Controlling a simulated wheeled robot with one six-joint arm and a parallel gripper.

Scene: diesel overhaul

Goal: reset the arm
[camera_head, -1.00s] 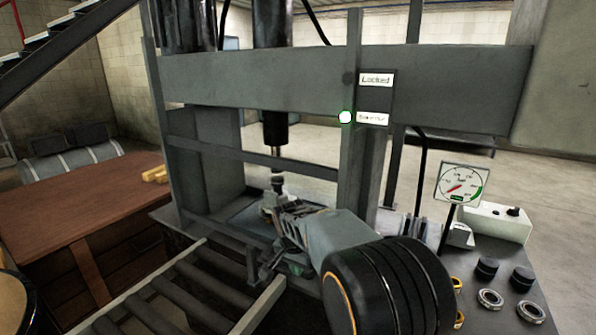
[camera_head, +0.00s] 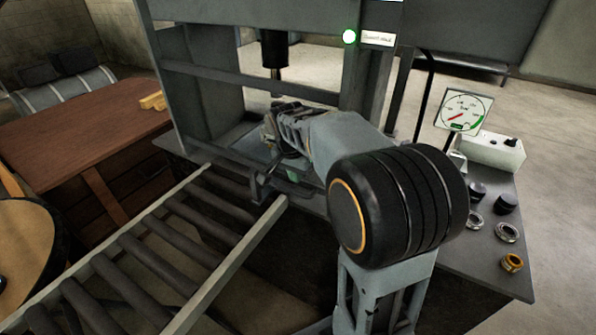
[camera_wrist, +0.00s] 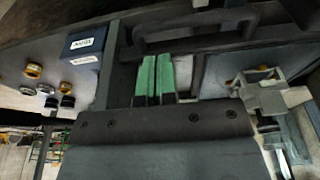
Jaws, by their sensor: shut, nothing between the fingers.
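My gripper shows in the wrist view with its two green fingers (camera_wrist: 154,78) side by side, shut with nothing between them. In the head view my arm reaches into the press frame (camera_head: 350,120), and its end is around the press bed, below the dark ram (camera_head: 274,50). My own wrist links hide most of the gripper there, so its fingertips are hard to make out.
A roller conveyor (camera_head: 235,270) leads up to the press at the left. A brown wooden bench (camera_head: 70,135) stands farther left. At the right are a pressure gauge (camera_head: 464,111), a white control box (camera_head: 492,150) and several rings and dark caps. A blue labelled box (camera_wrist: 88,40) shows in the wrist view.

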